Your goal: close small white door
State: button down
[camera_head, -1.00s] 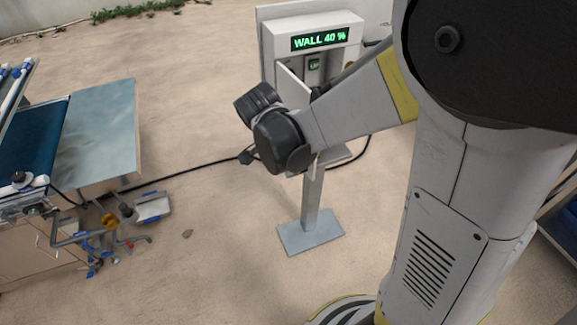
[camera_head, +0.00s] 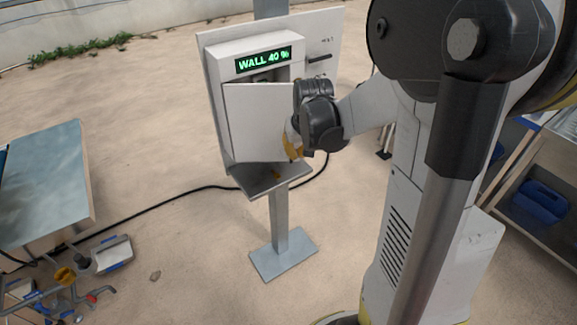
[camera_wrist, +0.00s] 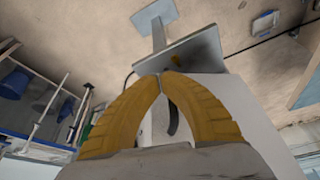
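The small white door (camera_head: 258,125) hangs on the front of a white wall box (camera_head: 228,58) with a green "WALL 40 %" display (camera_head: 263,60). It stands ajar; a strip of the dark interior shows above it. My gripper (camera_head: 292,150) is at the door's right edge, partly hidden by my wrist in the head view. In the wrist view its yellow fingers (camera_wrist: 160,74) meet at the tips, with the pale door panel (camera_wrist: 235,110) right behind them. A dark curved piece (camera_wrist: 172,120), perhaps a handle, shows between the fingers. Whether the fingers touch the door is unclear.
A grey shelf (camera_head: 272,179) juts out below the box, on a post with a flat foot (camera_head: 284,255). A black cable (camera_head: 185,191) runs along the floor. A metal table (camera_head: 45,185) stands at left, a rack with a blue bin (camera_head: 538,200) at right.

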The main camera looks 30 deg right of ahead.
jog(key=w+d+n+y, duration=0.1)
jog(key=w+d+n, duration=0.3)
jog(key=w, duration=0.5)
jog(key=shift+d+n+y+b, duration=0.3)
jog(key=shift+d+y+b, duration=0.15)
jog(key=shift+d, duration=0.35)
jog(key=shift+s, duration=0.1)
